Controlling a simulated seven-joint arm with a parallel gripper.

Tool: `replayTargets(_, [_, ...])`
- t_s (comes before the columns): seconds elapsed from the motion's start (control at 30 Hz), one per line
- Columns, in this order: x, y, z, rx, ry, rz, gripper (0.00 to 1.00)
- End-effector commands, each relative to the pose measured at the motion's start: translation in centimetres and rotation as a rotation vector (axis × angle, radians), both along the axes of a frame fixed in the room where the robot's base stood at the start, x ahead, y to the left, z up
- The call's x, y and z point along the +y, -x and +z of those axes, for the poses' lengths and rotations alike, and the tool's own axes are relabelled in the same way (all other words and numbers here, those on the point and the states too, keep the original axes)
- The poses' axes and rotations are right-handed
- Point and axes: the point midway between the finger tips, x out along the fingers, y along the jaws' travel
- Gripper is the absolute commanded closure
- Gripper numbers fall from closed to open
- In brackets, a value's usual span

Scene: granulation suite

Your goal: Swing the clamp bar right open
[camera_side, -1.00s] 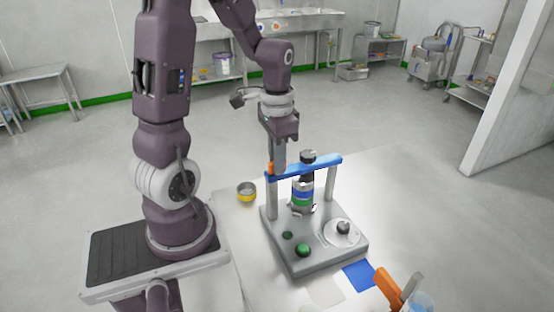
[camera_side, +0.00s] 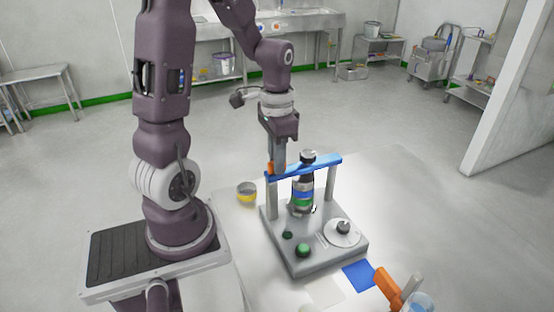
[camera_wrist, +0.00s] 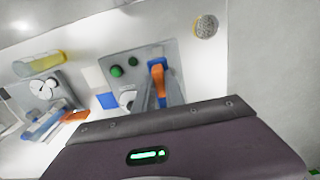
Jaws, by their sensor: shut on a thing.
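The blue clamp bar (camera_side: 315,166) lies level across two grey posts on a grey fixture base (camera_side: 285,255) in the side view. Its orange end piece (camera_side: 270,168) is at the left post; an orange piece also shows between my fingers in the wrist view (camera_wrist: 157,69). My gripper (camera_side: 279,170) points down and is shut at this left, orange end. The fingers hide part of the end. A dark-capped bottle (camera_side: 303,187) with blue and green bands stands upright beneath the bar.
The base carries green knobs (camera_side: 303,250) and a round dial plate (camera_side: 342,232). A yellow-banded cup (camera_side: 247,191) stands left of the fixture. Blue (camera_side: 359,276) and white (camera_side: 326,291) squares lie in front. An orange-handled item (camera_side: 389,288) is at lower right. The table right of the fixture is clear.

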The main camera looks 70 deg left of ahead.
Motion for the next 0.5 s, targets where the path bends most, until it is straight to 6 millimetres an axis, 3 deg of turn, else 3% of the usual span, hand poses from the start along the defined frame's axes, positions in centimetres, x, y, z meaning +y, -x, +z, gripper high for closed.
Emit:
replayTargets(0.27, [1.5,-0.1,0.0,-0.002,-0.002,-0.084,1.00])
replayTargets(0.5, [4.6,-0.7,0.1,-0.003,-0.003,-0.279,1.00])
